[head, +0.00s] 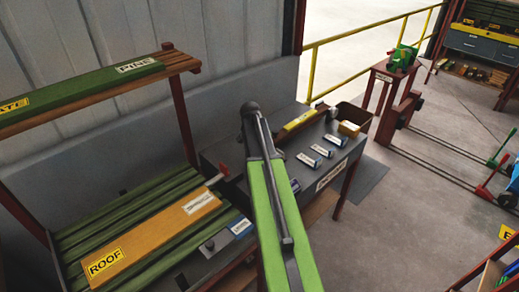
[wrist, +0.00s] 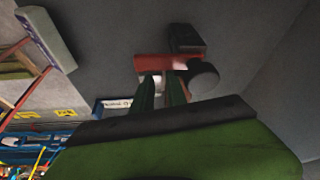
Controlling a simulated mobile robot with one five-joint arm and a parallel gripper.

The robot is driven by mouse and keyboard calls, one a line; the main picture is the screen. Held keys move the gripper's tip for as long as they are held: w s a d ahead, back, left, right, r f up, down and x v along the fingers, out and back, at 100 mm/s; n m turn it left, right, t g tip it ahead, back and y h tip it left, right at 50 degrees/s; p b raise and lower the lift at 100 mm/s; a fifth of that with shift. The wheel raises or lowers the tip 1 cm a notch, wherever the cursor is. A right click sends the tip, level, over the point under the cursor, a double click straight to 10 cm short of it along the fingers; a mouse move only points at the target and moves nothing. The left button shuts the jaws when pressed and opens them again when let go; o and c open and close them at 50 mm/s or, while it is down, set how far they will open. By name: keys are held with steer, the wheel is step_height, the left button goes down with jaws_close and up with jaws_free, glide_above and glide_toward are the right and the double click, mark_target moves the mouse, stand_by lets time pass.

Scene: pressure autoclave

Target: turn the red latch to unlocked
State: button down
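The red latch (wrist: 160,62) shows in the wrist view as a short red bar lying across the picture, just beyond my fingertips. A dark block (wrist: 187,38) is behind it and a grey round knob (wrist: 203,78) is at its right. My gripper (wrist: 160,82) has its two dark green fingers apart, with a gap between them. The tips are close to the bar's lower edge; I cannot tell whether they touch it. In the head view my gripper is not visible. A small red piece (head: 223,169) shows left of my green arm; I cannot tell whether it is the latch.
A dark bench (head: 335,160) with several small labelled blocks stands right of my arm. A rack of green planks (head: 85,230) with a yellow board (head: 150,240) is at the left. A yellow rail (head: 370,37) runs behind.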

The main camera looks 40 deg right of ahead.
steer(key=shift+s+a+f, duration=0.15)
steer(key=shift+s+a, duration=0.05)
steer(key=shift+a, duration=0.05)
steer(key=d+r, duration=0.1)
steer(key=d, duration=0.3)
steer(key=w+p+v, duration=0.1)
steer(key=p+v, duration=0.8)
steer(key=shift+w, duration=0.15)
steer(key=shift+r, duration=0.1)
